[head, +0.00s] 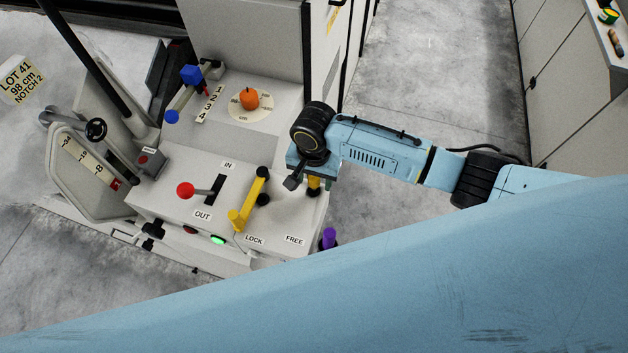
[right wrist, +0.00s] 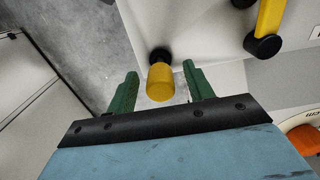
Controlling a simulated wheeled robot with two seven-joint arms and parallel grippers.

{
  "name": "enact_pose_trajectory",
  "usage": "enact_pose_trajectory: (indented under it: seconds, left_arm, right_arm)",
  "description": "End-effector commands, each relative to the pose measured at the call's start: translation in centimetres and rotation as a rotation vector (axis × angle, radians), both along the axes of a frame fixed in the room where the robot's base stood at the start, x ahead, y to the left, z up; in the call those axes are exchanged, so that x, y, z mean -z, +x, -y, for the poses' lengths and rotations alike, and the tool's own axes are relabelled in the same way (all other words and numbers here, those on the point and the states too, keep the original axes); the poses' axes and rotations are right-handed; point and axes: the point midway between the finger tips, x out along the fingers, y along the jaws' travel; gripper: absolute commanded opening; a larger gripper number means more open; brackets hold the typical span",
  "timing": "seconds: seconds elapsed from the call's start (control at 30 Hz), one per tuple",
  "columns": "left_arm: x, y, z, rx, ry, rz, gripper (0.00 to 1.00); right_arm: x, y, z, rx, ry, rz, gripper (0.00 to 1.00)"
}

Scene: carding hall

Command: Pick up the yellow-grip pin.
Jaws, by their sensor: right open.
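The yellow-grip pin (right wrist: 160,83) shows in the right wrist view between the two green fingers of my right gripper (right wrist: 160,72). Its black collar sits at the edge of the pale panel. Gaps show on both sides of the grip, so the fingers are open around it and not closed on it. In the head view the pin (head: 314,185) is partly hidden under my right gripper (head: 316,180), which is over the right edge of the machine panel. My left gripper is not in view.
The panel (head: 160,208) carries a yellow lever (head: 250,200), a red-knobbed lever (head: 186,190), an orange knob (head: 250,98) and a blue-handled crank (head: 191,75). A purple-grip pin (head: 329,238) stands at the panel's near right corner. Open concrete floor (head: 420,60) lies right of the machine.

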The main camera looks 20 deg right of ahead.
Motion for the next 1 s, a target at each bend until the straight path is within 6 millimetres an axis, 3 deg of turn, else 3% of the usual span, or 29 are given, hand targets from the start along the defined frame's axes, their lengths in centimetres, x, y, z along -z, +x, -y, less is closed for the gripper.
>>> enact_pose_trajectory:
  seconds: [0.07, 0.4, 0.7, 1.0]
  left_arm:
    - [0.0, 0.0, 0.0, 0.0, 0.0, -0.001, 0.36]
    - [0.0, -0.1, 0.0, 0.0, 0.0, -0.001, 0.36]
    - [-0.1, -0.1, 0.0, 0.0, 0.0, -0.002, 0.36]
    - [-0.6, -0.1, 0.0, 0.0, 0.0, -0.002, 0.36]
  right_arm:
    - [0.0, 0.0, 0.0, 0.0, 0.0, 0.0, 0.48]
    - [0.0, 0.0, 0.0, 0.0, 0.0, 0.0, 0.04]
    - [-0.6, 0.1, -0.1, 0.0, 0.002, 0.002, 0.03]
    - [-6.2, 0.1, -0.1, 0.0, 0.005, 0.003, 0.03]
